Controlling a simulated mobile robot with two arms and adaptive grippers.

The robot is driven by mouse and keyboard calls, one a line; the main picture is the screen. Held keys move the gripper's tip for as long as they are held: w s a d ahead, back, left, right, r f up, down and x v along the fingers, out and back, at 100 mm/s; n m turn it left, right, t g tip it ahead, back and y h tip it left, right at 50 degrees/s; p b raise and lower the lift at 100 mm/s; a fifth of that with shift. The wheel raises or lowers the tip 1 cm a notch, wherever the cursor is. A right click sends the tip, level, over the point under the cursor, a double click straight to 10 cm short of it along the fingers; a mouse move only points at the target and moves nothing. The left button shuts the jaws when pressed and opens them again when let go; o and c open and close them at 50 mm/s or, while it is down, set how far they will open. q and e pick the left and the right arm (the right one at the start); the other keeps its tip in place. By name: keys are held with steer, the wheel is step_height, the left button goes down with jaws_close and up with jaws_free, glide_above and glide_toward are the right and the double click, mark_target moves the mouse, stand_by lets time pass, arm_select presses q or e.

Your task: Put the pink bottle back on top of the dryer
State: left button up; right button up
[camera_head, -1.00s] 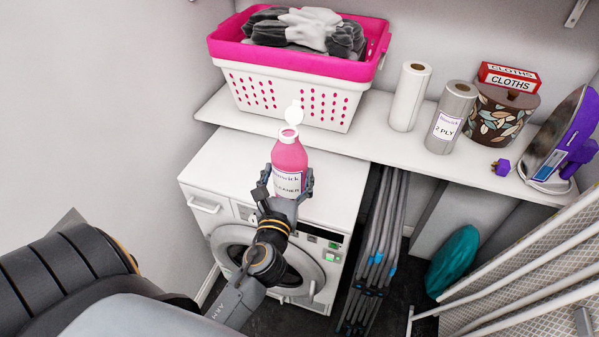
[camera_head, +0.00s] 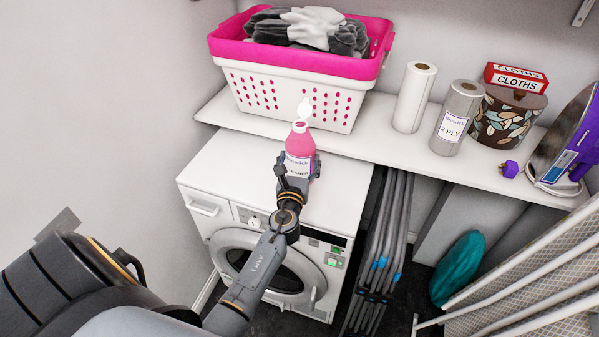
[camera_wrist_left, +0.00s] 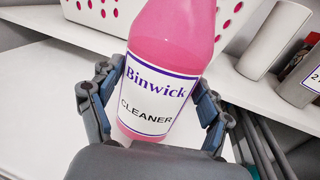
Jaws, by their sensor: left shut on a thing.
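The pink bottle (camera_head: 300,148) has a white open flip cap and a label reading "Binwick CLEANER". My left gripper (camera_head: 298,166) is shut on its lower part, with a finger on each side of it. In the left wrist view the pink bottle (camera_wrist_left: 172,45) stands nearly upright, slightly tilted in the picture, between the fingers of the left gripper (camera_wrist_left: 158,100). The white dryer (camera_head: 335,195) is below, and the bottle is over its top. I cannot tell whether the bottle's base touches the top. My right gripper is not in view.
A white shelf (camera_head: 385,150) runs behind the dryer. On it are a pink and white laundry basket (camera_head: 300,88), paper rolls (camera_head: 414,97), a patterned bin (camera_head: 505,118), a cloths box (camera_head: 515,78) and an iron (camera_head: 565,140). Folded grey racks (camera_head: 385,240) stand right of the dryer.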

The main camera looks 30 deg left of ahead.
mark_target(299, 173)
arm_select(q)
steer(key=f, duration=0.1)
steer(key=b, duration=0.1)
steer(key=f, duration=0.1)
steer(key=shift+w+a+f+b, duration=0.1)
steer(key=shift+w+f+b, duration=0.15)
steer(key=shift+f+b, duration=0.1)
steer(key=shift+f, duration=0.3)
steer(key=shift+f, duration=0.2)
steer(key=o, duration=1.7)
steer(key=shift+f, duration=0.1)
steer(key=shift+o, duration=0.2)
steer(key=shift+s, duration=0.1)
